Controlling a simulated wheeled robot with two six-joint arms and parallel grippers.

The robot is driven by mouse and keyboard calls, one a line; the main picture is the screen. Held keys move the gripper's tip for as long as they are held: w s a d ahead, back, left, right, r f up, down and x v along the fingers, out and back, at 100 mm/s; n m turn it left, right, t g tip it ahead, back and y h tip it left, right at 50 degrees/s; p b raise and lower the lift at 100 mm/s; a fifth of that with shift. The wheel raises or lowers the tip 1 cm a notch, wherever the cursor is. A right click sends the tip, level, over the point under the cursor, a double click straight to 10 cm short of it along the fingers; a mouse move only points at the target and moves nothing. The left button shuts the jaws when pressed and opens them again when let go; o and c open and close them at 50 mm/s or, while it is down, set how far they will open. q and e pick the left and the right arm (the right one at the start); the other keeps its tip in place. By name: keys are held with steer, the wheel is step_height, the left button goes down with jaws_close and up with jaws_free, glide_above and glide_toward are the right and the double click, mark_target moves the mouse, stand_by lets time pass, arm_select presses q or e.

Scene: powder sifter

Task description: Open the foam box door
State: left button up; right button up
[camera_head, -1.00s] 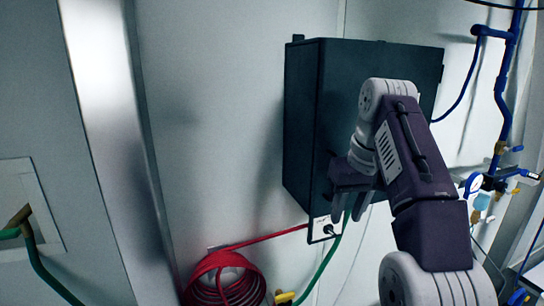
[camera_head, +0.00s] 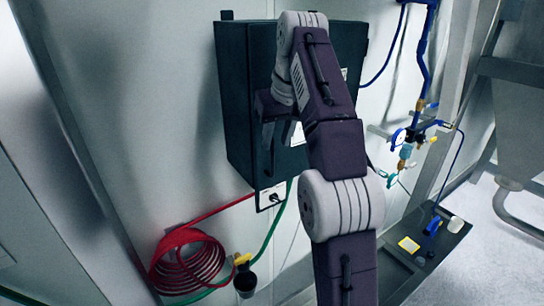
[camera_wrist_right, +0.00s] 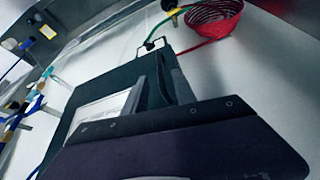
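The foam box (camera_head: 236,100) is a dark teal box fixed to the white wall. Its door, on the front face, looks shut and is partly hidden by my right arm. My right gripper (camera_head: 278,150) is in front of the lower left part of the door. In the right wrist view the two grey fingers of my right gripper (camera_wrist_right: 162,92) stand apart. A dark, thin handle (camera_wrist_right: 161,78) on the door shows between them; I cannot tell if they touch it. A white label (camera_wrist_right: 98,112) is on the door face. My left gripper is out of view.
A red coiled hose (camera_head: 190,262) hangs below the box at left, with a green hose beside it. A small socket plate (camera_head: 270,197) is just under the box. Blue pipes and valves (camera_head: 408,140) are on the wall at right. A dark bench (camera_head: 440,242) stands lower right.

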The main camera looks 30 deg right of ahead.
mark_target(273, 155)
steer(key=x, duration=0.7)
steer(key=shift+w+f, duration=0.15)
steer(key=shift+f, duration=0.15)
jaws_close()
stand_by(1.0)
